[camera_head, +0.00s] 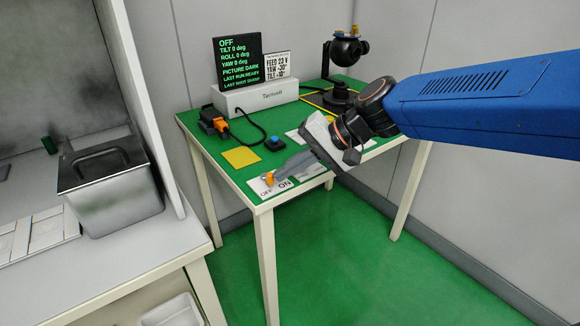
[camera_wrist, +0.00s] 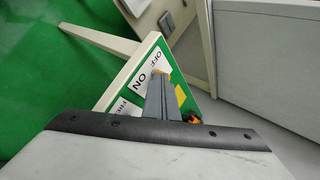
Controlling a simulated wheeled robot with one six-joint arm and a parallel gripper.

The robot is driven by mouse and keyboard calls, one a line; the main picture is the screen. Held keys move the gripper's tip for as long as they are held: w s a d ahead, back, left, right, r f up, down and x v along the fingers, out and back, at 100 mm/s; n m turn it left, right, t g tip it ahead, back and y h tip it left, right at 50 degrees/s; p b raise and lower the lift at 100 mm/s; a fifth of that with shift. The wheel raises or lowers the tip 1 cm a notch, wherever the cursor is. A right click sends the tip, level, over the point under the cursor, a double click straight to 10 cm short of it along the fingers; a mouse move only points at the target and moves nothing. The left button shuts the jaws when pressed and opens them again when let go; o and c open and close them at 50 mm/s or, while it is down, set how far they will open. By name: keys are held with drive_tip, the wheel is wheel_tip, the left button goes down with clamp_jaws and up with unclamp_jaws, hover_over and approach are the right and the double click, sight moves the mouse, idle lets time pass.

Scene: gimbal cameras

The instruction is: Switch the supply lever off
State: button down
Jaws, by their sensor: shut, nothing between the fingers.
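The supply lever has an orange handle (camera_head: 268,179) and stands at the white OFF/ON plate (camera_head: 284,185) on the near left corner of the green table. In the head view the handle is on the OFF side of the plate. My gripper (camera_head: 278,173) is shut and empty, its grey fingers reaching down from the right, with the tips right beside the handle. In the wrist view the fingers (camera_wrist: 160,95) end at the orange handle (camera_wrist: 158,72), which they partly hide. I cannot tell whether they touch. The black display (camera_head: 239,62) reads OFF at the top and PICTURE DARK.
A white Tarnvoll box (camera_head: 262,97) and a FEED 23 V card (camera_head: 277,67) stand at the table's back. A black gimbal camera (camera_head: 345,50) stands back right. An orange plug (camera_head: 212,121), yellow pad (camera_head: 241,157) and blue button (camera_head: 275,142) lie between. A metal bin (camera_head: 115,195) is left.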

drive_tip(key=shift+s+a+m+t, duration=0.2)
drive_tip(key=shift+s+m+t, duration=0.05)
drive_tip(key=shift+m+t, duration=0.05)
drive_tip(key=shift+s+a, duration=0.15)
drive_tip(key=shift+a, duration=0.05)
drive_tip(key=shift+w, duration=0.2)
drive_tip(key=shift+w+d+r, duration=0.1)
drive_tip(key=shift+w, duration=0.5)
